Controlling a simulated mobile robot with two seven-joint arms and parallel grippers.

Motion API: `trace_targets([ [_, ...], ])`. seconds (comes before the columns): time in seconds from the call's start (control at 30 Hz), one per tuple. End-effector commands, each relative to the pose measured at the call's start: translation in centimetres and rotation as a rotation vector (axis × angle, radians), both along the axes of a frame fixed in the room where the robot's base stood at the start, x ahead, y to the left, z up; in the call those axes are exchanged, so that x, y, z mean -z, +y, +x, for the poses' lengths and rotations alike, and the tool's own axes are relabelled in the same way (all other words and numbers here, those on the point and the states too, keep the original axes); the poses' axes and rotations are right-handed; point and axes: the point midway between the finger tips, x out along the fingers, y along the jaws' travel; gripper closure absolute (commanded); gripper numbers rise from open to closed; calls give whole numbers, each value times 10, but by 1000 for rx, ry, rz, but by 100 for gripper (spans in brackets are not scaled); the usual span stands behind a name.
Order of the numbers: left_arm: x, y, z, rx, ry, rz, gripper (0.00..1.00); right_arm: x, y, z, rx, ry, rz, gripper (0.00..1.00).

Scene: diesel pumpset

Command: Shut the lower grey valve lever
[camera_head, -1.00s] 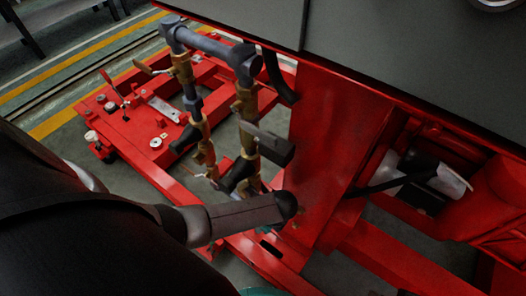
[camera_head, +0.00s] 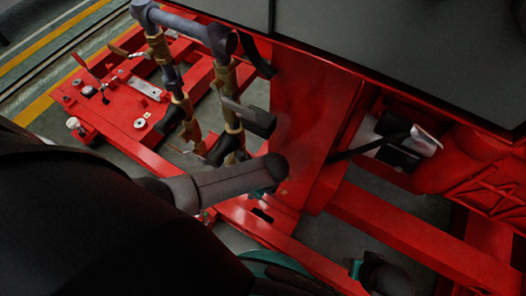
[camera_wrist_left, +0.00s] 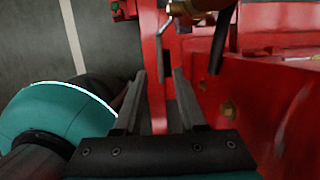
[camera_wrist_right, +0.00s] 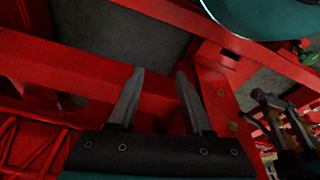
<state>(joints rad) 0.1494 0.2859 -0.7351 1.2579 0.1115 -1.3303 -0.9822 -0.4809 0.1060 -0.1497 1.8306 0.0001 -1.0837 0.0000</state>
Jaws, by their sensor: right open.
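In the head view, a dark grey block-shaped valve lever (camera_head: 250,117) sticks out from the right brass and grey pipe (camera_head: 228,100). The lower ends of the pipes are partly hidden behind a dark rounded bar in front. In the left wrist view, my left gripper (camera_wrist_left: 158,74) is open and empty, pointing at the red frame. A dark lever (camera_wrist_left: 220,42) hangs near a brass fitting (camera_wrist_left: 198,7), just beyond and right of its fingertips, apart from them. My right gripper (camera_wrist_right: 160,73) is open and empty over red beams.
The red base frame (camera_head: 420,235) spreads below, with gaps showing grey floor. A red upright plate (camera_head: 300,120) stands right of the pipes, under a big grey housing (camera_head: 390,50). A red-handled lever (camera_head: 92,75) is at the far left. Brass fittings (camera_wrist_right: 275,105) show in the right wrist view.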

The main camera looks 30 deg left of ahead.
Motion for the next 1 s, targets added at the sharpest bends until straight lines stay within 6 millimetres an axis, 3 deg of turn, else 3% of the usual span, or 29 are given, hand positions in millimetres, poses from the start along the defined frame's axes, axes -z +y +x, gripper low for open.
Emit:
trace_targets([
  [0.5, -42, -10, -1, -1, 0, 0, 60, 49, -13, -27, -4, 47, -20, 50],
  [1.0, -78, -20, -2, 0, 0, 0, 60, 84, -36, -55, -7, 48, -44, 50],
])
